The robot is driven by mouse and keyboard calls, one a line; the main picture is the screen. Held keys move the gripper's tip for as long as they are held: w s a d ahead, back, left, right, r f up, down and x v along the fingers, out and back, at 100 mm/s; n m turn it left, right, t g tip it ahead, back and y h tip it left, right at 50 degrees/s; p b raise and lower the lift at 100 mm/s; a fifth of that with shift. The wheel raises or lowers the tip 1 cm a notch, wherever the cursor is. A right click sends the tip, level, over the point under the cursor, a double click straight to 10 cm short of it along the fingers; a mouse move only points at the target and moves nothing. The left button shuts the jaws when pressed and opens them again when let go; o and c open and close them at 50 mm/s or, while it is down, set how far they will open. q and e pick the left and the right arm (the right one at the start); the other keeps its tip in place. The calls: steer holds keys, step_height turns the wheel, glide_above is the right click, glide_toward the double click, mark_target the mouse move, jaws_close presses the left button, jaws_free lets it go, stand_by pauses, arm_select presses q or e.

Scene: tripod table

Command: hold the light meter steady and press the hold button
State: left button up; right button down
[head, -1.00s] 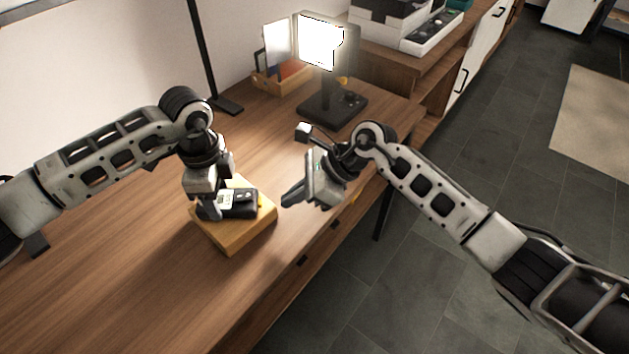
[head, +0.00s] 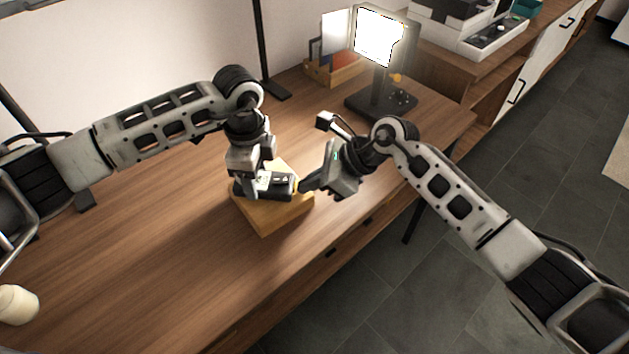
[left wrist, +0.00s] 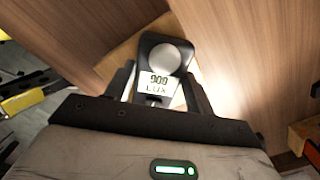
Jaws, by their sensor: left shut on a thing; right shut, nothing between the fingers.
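The light meter (head: 284,188) is a small black device with a pale display, lying on a yellow wooden block (head: 268,224) on the table. In the left wrist view the meter (left wrist: 151,45) shows a white round dome and a display with digits above "LUX". My left gripper (head: 260,187) comes down from above and is shut on the meter, one finger on each side. My right gripper (head: 303,187) is shut and empty, its tips at the meter's right end. I cannot tell whether they touch it. The hold button cannot be made out clearly.
A lit lamp panel (head: 380,38) on a dark base (head: 381,101) stands at the back right. A wooden tray (head: 333,71) with upright cards is beside it. The front left tabletop (head: 150,270) is clear.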

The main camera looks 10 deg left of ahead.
arm_select(q)
steer(key=shift+s+d, duration=0.15)
steer(key=shift+d, duration=0.45)
arm_select(e)
steer(key=shift+s+a+r, duration=0.1)
steer(key=shift+s+a, duration=0.1)
steer(key=shift+a, duration=0.2)
arm_select(q)
steer(key=shift+a, duration=0.1)
arm_select(e)
steer(key=d, duration=0.5)
steer(key=shift+w, duration=0.2)
arm_select(q)
steer(key=shift+a, duration=0.2)
arm_select(e)
steer(key=v, duration=0.9)
steer(key=shift+d+r, duration=0.25)
arm_select(q)
steer(key=o, duration=1.1)
steer(key=shift+r, duration=0.1)
step_height(320, 180, up, 12)
steer(key=shift+f, duration=0.1)
steer(key=shift+f, duration=0.1)
